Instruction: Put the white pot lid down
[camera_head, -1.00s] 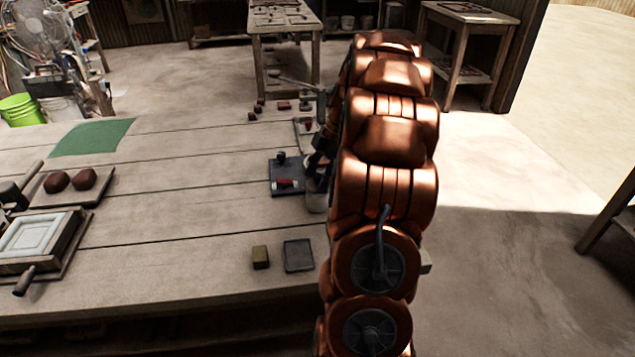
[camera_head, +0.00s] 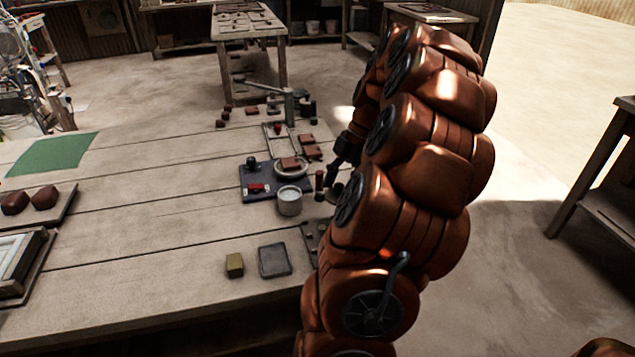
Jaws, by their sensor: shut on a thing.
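My gripper (camera_head: 335,178) is a dark shape at the end of my copper arm, low over the right side of the workbench. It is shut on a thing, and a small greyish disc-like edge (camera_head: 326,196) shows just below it. This may be the white pot lid; my arm hides much of it, so I cannot tell whether it touches the bench. A whitish pot (camera_head: 290,203) stands upright and open-topped to the left of my gripper. A dark reddish upright piece (camera_head: 320,184) is between the pot and my gripper.
A blue-grey mat (camera_head: 256,187) with a red item lies left of the pot. A pale round dish (camera_head: 291,168) with a brown tile is behind it. A dark square tray (camera_head: 274,261) and a yellowish block (camera_head: 234,265) lie in front. The bench's middle is clear.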

